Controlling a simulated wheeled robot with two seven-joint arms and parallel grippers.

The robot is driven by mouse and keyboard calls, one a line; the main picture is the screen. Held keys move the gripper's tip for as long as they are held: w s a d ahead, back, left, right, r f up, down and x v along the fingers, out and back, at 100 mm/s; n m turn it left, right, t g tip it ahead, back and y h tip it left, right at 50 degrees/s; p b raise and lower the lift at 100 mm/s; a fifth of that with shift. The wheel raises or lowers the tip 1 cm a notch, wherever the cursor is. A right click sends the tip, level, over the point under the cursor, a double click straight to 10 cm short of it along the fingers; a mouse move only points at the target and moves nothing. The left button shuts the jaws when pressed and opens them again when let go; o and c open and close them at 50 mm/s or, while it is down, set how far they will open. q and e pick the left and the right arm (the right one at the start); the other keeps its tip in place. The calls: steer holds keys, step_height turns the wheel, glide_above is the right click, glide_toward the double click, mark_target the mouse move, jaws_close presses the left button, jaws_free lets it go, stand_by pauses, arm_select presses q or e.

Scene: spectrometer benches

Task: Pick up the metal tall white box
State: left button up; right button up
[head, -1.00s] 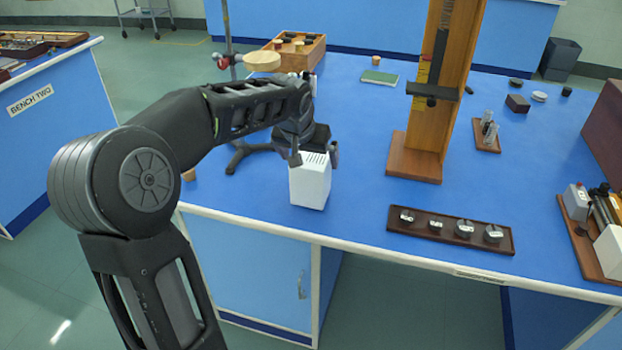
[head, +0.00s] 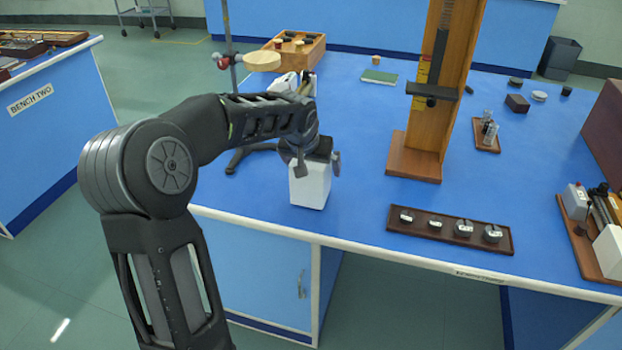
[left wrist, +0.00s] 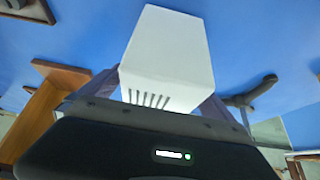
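The tall white box (head: 311,187) stands upright on the blue bench top near its front edge. My left gripper (head: 319,163) is above it, pointing down, with its two fingers spread on either side of the box's upper part. In the left wrist view the white box (left wrist: 168,55) lies between the fingers, its slotted face nearest my palm. The fingers look open; contact with the box sides cannot be made out. The top of the box is partly hidden by my gripper in the head view. My right gripper is not in view.
A dark tray of metal weights (head: 450,229) lies to the right of the box. A tall wooden stand (head: 415,163) rises behind it. A retort stand (head: 233,80) and a wooden tray (head: 312,50) are behind my arm. Bare bench lies between box and weights.

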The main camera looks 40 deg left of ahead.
arm_select(q)
steer(key=c, duration=2)
steer(key=shift+r, duration=0.15)
step_height(320, 180, up, 10)
steer(key=shift+f, duration=0.1)
